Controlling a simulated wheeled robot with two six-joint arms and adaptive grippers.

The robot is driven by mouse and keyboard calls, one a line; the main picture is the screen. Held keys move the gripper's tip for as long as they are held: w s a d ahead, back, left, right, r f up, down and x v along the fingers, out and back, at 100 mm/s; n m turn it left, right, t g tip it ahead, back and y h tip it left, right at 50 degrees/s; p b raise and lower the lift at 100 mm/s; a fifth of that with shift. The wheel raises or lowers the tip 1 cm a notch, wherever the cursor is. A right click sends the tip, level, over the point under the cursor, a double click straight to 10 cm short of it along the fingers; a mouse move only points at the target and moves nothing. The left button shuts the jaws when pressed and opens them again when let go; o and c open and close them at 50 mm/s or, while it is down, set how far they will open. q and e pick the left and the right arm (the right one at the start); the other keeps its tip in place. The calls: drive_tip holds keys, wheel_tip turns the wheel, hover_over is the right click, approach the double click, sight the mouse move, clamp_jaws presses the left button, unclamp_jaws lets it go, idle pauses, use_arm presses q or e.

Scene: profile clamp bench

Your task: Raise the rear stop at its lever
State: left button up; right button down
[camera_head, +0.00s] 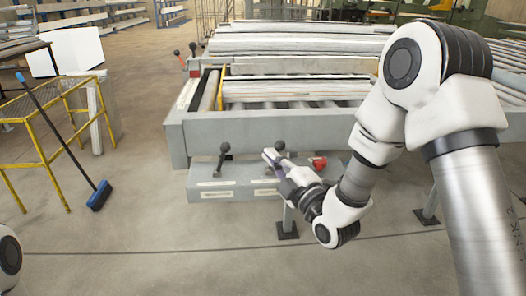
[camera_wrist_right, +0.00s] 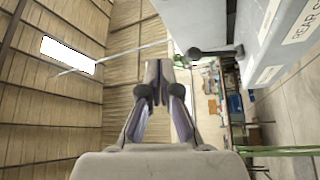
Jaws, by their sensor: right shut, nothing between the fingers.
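Two black ball-ended levers stand on the grey front panel of the bench: a left lever (camera_head: 224,148) and a right lever (camera_head: 280,146). My right gripper (camera_head: 268,155) is shut and empty, its fingertips close to the right lever, which it partly covers. In the right wrist view the shut fingertips (camera_wrist_right: 158,72) lie left of a lever ball (camera_wrist_right: 195,53), apart from it in the picture. A label (camera_wrist_right: 305,25) near that lever begins "REAR S"; the rest is cut off. I cannot tell whether the gripper touches the lever. My left gripper is out of view.
A red knob (camera_head: 318,162) sits on the panel right of the levers, near my right wrist. The roller bench (camera_head: 250,124) carries long profiles. A yellow rail (camera_head: 70,95) and a blue broom (camera_head: 99,195) stand at left. The floor in front is clear.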

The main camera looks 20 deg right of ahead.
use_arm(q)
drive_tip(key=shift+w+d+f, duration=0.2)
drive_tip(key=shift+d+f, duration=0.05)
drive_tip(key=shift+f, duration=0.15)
use_arm(e)
drive_tip(key=v, duration=0.4)
drive_tip(key=shift+s+d+f, duration=0.1)
drive_tip(key=shift+d+f, duration=0.25)
drive_tip(key=shift+d, duration=0.05)
drive_tip(key=s+a+f+m+g+h+p, duration=0.15)
drive_tip(key=s+f+g+p, duration=0.35)
drive_tip(key=f, duration=0.8)
drive_tip(key=s+a+f+m+g+p, duration=0.1)
drive_tip(key=s+f+m+g+p, duration=0.15)
drive_tip(key=s+f+g, duration=0.7)
use_arm(q)
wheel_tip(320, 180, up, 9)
drive_tip(key=p, duration=0.1)
use_arm(e)
drive_tip(key=s+d+f+m+g+h, duration=0.2)
drive_tip(key=s+f+m+g, duration=0.3)
drive_tip(key=s+f+m, duration=0.5)
drive_tip(key=s+d+m, duration=0.1)
drive_tip(key=s+m, duration=0.2)
drive_tip(key=s, duration=0.2)
drive_tip(key=shift+f+h, duration=0.3)
drive_tip(key=shift+h, duration=0.05)
